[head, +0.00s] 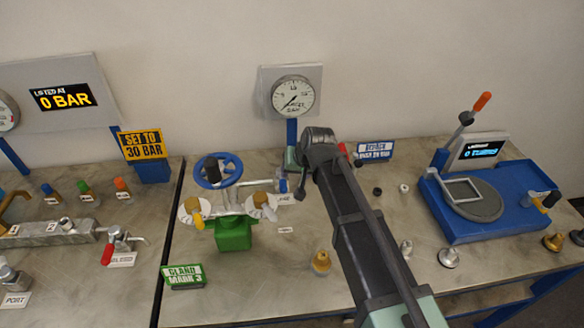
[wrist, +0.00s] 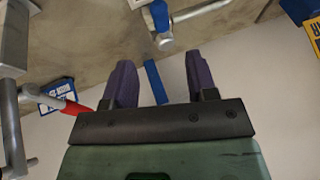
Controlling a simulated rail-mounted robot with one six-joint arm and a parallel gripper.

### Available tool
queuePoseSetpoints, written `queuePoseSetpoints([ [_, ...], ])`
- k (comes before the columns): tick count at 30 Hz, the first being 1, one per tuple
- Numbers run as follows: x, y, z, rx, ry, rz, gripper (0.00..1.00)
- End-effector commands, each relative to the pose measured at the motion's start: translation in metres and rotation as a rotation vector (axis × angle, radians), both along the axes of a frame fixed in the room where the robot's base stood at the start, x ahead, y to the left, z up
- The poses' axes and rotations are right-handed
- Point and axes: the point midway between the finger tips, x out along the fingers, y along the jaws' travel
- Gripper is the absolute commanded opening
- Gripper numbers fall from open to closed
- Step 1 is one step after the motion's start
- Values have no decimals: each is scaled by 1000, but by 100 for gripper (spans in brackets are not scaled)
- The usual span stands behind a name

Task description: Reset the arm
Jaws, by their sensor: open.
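My gripper (wrist: 159,66) is open in the wrist view, its two purple fingers apart with nothing held between them. A blue post (wrist: 155,82) shows in the gap beyond the fingers; I cannot tell its distance. In the head view my dark arm reaches from the bottom edge up to the middle, below the round gauge (head: 293,96). My fingers cannot be made out there. The valve assembly with a blue handwheel (head: 219,170) and green base (head: 233,233) stands to the left of my arm.
A blue station (head: 490,215) with a round plate and orange-tipped lever stands at the right. Small fittings, including a brass one (head: 320,262), lie near my arm. A green sign (head: 184,276) stands front left. Pipework with a red-handled valve (head: 112,243) is at far left.

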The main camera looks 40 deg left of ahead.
Motion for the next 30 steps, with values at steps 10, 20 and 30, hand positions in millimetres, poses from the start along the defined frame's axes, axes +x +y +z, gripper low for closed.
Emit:
queuePoseSetpoints([
  [10, -3, -5, -4, -31, 9, 17, 52],
  [20, -1, -260, -19, -321, 111, -173, 52],
  [30, -26, -529, -20, -406, 257, -659, 52],
])
